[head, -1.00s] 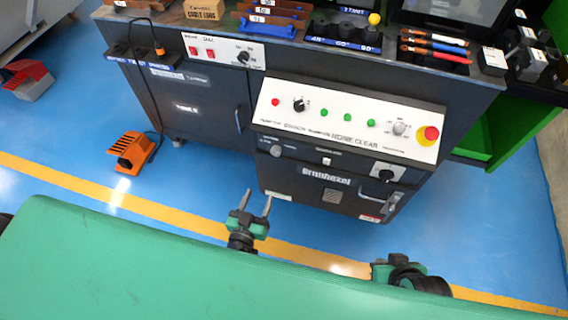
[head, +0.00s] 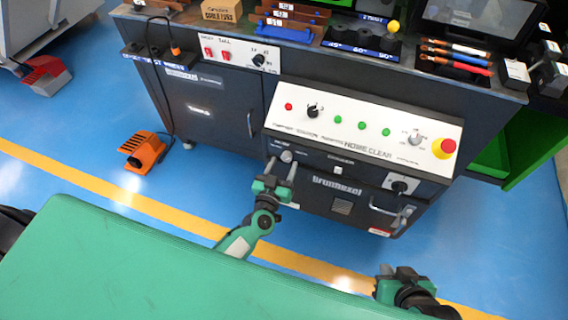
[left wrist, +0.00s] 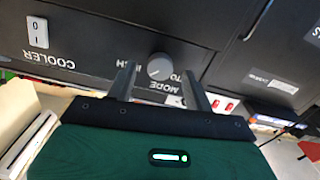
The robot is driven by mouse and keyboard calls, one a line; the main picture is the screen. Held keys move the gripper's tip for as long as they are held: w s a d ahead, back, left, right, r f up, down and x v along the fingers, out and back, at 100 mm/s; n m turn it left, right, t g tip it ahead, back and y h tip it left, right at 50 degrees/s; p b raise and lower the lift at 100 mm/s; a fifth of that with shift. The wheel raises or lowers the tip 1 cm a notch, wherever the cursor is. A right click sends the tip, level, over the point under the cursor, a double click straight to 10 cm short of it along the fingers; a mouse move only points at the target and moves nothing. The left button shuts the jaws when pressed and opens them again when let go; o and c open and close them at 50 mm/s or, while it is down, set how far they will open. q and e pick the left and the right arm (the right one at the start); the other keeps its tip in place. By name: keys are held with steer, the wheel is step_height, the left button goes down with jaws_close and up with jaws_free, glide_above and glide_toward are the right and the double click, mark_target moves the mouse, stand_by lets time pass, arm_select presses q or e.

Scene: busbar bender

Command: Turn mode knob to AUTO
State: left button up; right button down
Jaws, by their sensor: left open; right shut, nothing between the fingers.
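The mode knob is a small round grey knob on the dark front strip under the white control panel. It shows in the head view (head: 287,156) and, upside down, in the left wrist view (left wrist: 159,67) with MODE, INCH and partly hidden lettering around it. I cannot tell its pointer setting. My left gripper (head: 282,165) is open in front of it; in the left wrist view the fingertips (left wrist: 158,78) appear on either side of the knob's lower part. I cannot tell whether they touch it. My right gripper (head: 400,271) is shut and empty, low at the right.
A COOLER rocker switch (left wrist: 37,32) sits beside the knob. Above is the sloped white panel (head: 350,148) with a black knob, green buttons and a red emergency stop (head: 444,148). A door handle (head: 390,210) sticks out lower right. An orange foot pedal (head: 141,150) is on the floor.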

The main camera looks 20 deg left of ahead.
arm_select(q)
steer(key=shift+w, duration=0.8)
arm_select(e)
steer(key=shift+w+a, duration=0.15)
steer(key=shift+a, duration=0.15)
arm_select(q)
steer(key=shift+c, duration=0.2)
steer(key=c, duration=0.9)
steer(key=shift+c, duration=0.2)
